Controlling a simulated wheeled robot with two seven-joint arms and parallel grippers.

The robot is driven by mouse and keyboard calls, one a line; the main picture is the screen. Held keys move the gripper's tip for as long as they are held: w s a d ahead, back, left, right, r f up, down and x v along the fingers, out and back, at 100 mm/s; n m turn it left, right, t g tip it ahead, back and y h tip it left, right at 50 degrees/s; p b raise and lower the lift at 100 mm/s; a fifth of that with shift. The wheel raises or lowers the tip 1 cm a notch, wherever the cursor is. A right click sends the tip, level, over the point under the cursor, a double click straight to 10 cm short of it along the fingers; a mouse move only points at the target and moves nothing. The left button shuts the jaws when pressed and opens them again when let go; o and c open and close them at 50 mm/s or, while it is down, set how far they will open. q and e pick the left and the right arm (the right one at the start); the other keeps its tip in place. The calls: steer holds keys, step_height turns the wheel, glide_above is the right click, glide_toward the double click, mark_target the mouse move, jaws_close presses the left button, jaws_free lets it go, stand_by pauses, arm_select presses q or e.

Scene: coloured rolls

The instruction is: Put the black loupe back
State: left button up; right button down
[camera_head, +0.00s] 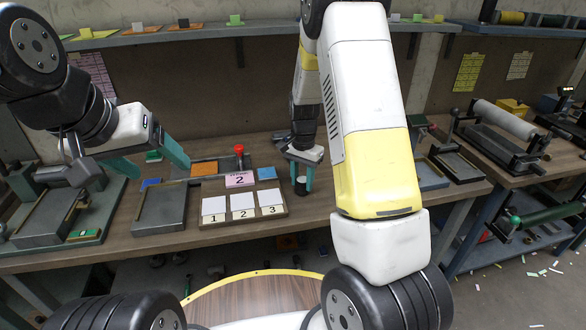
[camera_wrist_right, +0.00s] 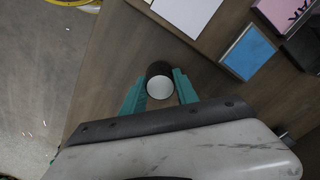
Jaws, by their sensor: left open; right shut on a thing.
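The black loupe (camera_head: 301,185) is a short dark cylinder near the middle of the workbench, right of the numbered board. In the right wrist view the loupe (camera_wrist_right: 154,70) shows a round pale face inside a dark rim. My right gripper (camera_head: 301,176) points down and is shut on it, with one teal finger on each side; the fingers also show in the wrist view (camera_wrist_right: 159,92). I cannot tell whether the loupe touches the bench. My left gripper (camera_head: 150,162) is open and empty, above the left part of the bench.
The board with cards 1, 2 and 3 (camera_head: 243,220) lies left of the loupe. Behind it are a pink card (camera_head: 240,180), a blue square (camera_head: 266,173), an orange pad (camera_head: 204,169) and a red-knobbed lever (camera_head: 239,150). A grey tray (camera_head: 160,209) lies further left. Bare bench surrounds the loupe.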

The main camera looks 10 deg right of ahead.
mark_target(302, 179)
steer(key=shift+f, duration=0.25)
steer(key=shift+f, duration=0.1)
steer(key=c, duration=0.9)
jaws_free()
step_height(302, 179, up, 12)
steer(key=s+r+n+t+y, duration=0.2)
steer(key=s+r+n+t, duration=0.15)
steer(key=s+r, duration=0.9)
steer(key=shift+s+a+r+n+t, duration=0.45)
steer(key=shift+s+n, duration=0.5)
steer(key=shift+s, duration=1)
steer(key=shift+s+a+r+n+t, duration=0.3)
steer(key=shift+s+r+n+t, duration=0.45)
steer(key=shift+s, duration=1.25)
steer(key=shift+s+a+r+n+t, duration=0.15)
steer(key=shift+s+a+r+n, duration=0.25)
steer(key=shift+s+n, duration=1.15)
